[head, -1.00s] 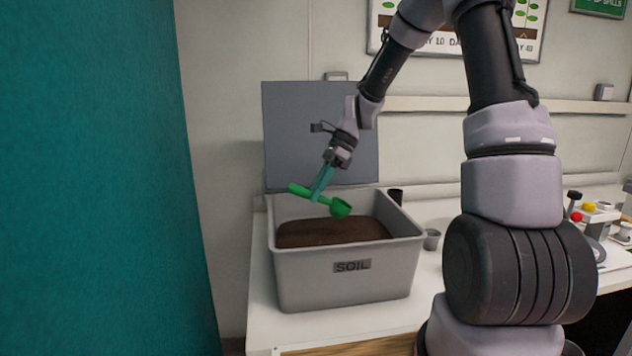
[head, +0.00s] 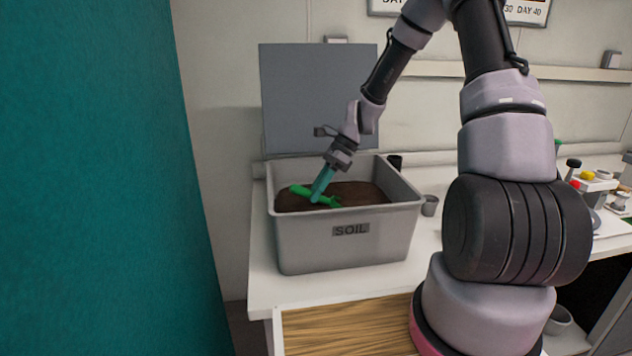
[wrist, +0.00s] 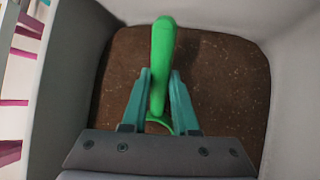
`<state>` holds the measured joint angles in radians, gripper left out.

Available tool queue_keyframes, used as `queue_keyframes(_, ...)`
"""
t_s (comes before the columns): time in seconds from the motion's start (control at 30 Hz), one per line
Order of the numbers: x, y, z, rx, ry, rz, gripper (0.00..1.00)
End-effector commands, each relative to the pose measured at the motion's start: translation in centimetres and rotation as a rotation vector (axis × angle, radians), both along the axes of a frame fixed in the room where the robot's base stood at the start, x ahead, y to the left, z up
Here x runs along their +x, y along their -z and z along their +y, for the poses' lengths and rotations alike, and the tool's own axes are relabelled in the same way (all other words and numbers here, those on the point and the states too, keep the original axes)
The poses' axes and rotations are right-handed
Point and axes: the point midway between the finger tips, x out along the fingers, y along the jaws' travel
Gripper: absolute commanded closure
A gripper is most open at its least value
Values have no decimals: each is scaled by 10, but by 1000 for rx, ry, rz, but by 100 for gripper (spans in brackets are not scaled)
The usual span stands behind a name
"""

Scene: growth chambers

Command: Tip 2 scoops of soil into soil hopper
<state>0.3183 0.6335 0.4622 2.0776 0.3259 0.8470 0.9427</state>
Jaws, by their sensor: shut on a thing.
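My gripper (head: 318,196) is shut on the handle of a green scoop (head: 301,190), inside the grey soil bin (head: 345,246) labelled SOIL. In the wrist view the teal fingers (wrist: 159,100) clasp the green handle (wrist: 162,50) from both sides. The scoop's bowl is at or in the dark brown soil (head: 362,193); most of it is hidden, so I cannot tell how much soil it holds. The soil (wrist: 215,80) also spreads below the fingers in the wrist view. I cannot make out a soil hopper in these frames.
The bin's grey lid (head: 318,98) stands raised behind it. A teal panel (head: 95,180) fills the left side.

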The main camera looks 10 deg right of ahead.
Motion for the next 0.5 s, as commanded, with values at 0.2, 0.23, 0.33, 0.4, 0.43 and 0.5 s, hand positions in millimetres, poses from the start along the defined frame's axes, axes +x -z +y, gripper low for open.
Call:
queue_keyframes(0.2, 0, 23, -1, 11, -1, 3, 100)
queue_keyframes(0.23, -1, 26, -1, 12, 0, 3, 100)
queue_keyframes(0.33, 0, 34, -1, 15, 0, 2, 100)
queue_keyframes(0.4, 0, 40, -1, 18, 0, 2, 100)
queue_keyframes(0.43, 0, 42, -1, 18, 0, 2, 100)
queue_keyframes(0.5, 0, 48, -1, 21, 0, 2, 100)
